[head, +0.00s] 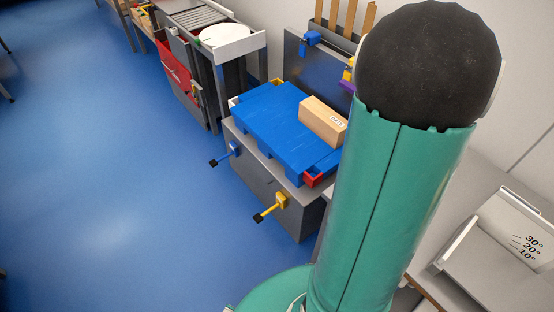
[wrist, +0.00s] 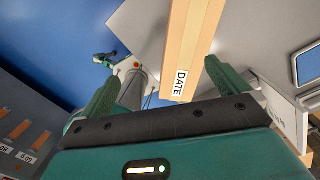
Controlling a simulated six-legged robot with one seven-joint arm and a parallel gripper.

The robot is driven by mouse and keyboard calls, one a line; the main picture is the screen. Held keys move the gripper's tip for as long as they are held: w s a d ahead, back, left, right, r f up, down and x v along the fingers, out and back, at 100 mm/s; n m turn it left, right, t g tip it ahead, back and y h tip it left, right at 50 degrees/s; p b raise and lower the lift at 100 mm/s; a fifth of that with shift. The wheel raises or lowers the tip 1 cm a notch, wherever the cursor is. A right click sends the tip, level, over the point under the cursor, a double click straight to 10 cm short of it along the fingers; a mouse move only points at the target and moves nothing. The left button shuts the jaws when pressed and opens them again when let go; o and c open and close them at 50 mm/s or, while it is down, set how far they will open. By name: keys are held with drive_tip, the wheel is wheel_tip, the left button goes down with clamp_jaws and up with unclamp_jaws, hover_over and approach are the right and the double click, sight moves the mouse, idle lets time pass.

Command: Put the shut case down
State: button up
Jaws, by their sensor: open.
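In the head view a tan, box-shaped piece (head: 323,121) with a small printed label lies on a flat blue slab (head: 270,115). No seam or lid shows on it, so I cannot tell whether it is the case. In the wrist view a long tan piece (wrist: 192,40) marked DATE has its near end between the two green fingers of my gripper (wrist: 163,88). The fingers are spread apart, with a visible gap on each side of the piece. Whether it is the same tan piece is unclear. My gripper is out of the head view.
The blue slab rests on a grey box (head: 265,183) with blue and yellow handles. A white round plate (head: 224,35) and a red bin (head: 176,72) stand beyond. A tilted grey tray with angle marks (head: 500,240) is at right. The blue floor (head: 110,180) is clear at left.

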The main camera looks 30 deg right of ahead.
drive_tip(key=w+a+r+n+t, duration=0.1)
drive_tip(key=w+a+r+n, duration=0.2)
drive_tip(key=a+n, duration=0.35)
drive_tip(key=w+a+r+n+t, duration=0.1)
drive_tip(key=w+a+r+n, duration=0.2)
drive_tip(key=a+n, duration=0.4)
drive_tip(key=w+a+r+n+t, duration=0.1)
drive_tip(key=w+a+r+n, duration=0.15)
drive_tip(key=a+n, duration=0.45)
drive_tip(key=s+a+r+n+t, duration=0.1)
drive_tip(key=s+a+r+n, duration=0.1)
drive_tip(key=a+n, duration=0.6)
drive_tip(key=s+a+r+n+t, duration=0.1)
drive_tip(key=s+a+r+n, duration=0.2)
drive_tip(key=a+n, duration=0.6)
drive_tip(key=shift+s+a+r+n, duration=0.2)
drive_tip(key=shift+a+r+n, duration=0.1)
drive_tip(key=shift+n, duration=0.55)
drive_tip(key=shift+d, duration=0.2)
